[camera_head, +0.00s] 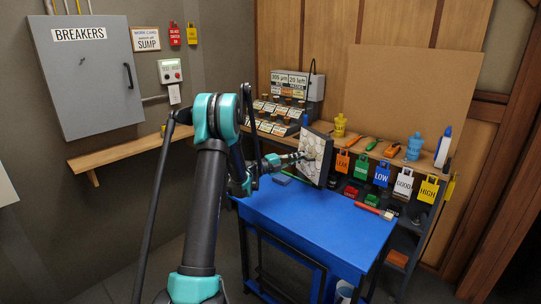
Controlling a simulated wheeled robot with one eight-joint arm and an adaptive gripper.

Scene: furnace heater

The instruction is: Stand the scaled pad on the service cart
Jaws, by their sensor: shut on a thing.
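The scaled pad (316,155) is a dark-edged panel with a cream, cracked, scale-like face. It stands roughly upright with a slight tilt, over the back part of the blue-topped service cart (315,222). My gripper (298,157) reaches in from the left and is shut on the pad's near left side. The fingertips are small in this view and partly merge with the pad's face. I cannot tell whether the pad's lower edge touches the cart top or hangs just above it.
Behind are hanging tags, including HIGH (428,190), and a shelf with yellow (340,125) and blue (414,147) containers. The cart's front middle is clear.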

